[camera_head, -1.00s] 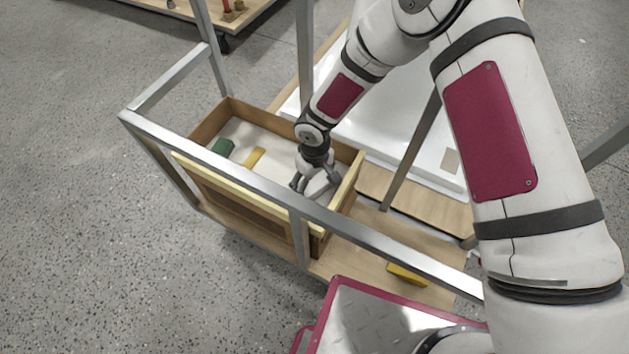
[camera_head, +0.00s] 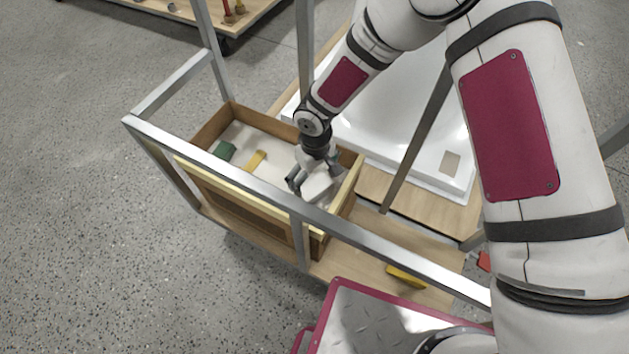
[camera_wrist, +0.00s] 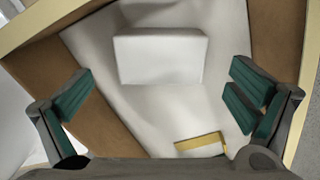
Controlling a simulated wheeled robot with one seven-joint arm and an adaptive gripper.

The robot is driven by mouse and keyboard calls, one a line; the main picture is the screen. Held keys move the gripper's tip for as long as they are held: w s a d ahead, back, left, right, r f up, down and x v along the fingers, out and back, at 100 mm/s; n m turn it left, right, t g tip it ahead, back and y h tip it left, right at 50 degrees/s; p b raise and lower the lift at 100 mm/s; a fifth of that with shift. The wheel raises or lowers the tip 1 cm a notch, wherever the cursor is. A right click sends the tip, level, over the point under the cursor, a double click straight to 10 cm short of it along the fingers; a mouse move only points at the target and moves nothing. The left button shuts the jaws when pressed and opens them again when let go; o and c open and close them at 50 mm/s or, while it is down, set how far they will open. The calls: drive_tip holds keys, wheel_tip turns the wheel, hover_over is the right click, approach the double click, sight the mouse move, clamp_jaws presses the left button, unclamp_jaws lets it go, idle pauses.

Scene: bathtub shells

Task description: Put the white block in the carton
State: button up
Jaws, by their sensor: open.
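The white block (camera_head: 316,187) lies on the pale floor of the open wooden carton (camera_head: 205,133), near its right end. My gripper (camera_head: 311,180) is inside the carton, right beside the block, with its fingers apart. In the wrist view my gripper (camera_wrist: 160,105) is wide open and empty. The white block (camera_wrist: 158,57) shows there ahead of the gap between the green-padded fingers, with no finger seen touching it. The carton's brown walls (camera_wrist: 275,38) stand on both sides in that view.
A green block (camera_head: 223,150) and a yellow block (camera_head: 256,160) also lie in the carton. A metal frame rail (camera_head: 380,246) crosses in front of it. A white tub shell (camera_head: 400,120) is behind. Another yellow piece (camera_head: 405,276) lies on the wooden shelf at right.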

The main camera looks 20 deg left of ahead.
sight(315, 185)
wheel_tip(315, 185, up, 7)
drive_tip(key=p, duration=0.1)
drive_tip(key=shift+r, duration=0.15)
drive_tip(key=w+d+r+m+t+h, duration=0.15)
drive_tip(key=w+d+r, duration=0.25)
drive_tip(key=d+r, duration=0.85)
drive_tip(key=s+d+r+m+h, duration=0.2)
drive_tip(key=s+d+r+m, duration=0.2)
drive_tip(key=d+r, duration=0.95)
drive_tip(key=s+d+r+m+y, duration=0.1)
drive_tip(key=s+d+r+m, duration=0.3)
drive_tip(key=s+d+r, duration=0.45)
drive_tip(key=s+r+m+y, duration=0.1)
drive_tip(key=s+m+y, duration=0.1)
drive_tip(key=s, duration=1.4)
drive_tip(key=shift+s+d+m+g, duration=0.3)
drive_tip(key=shift+d+m+g, duration=0.05)
drive_tip(key=shift+d+g, duration=0.1)
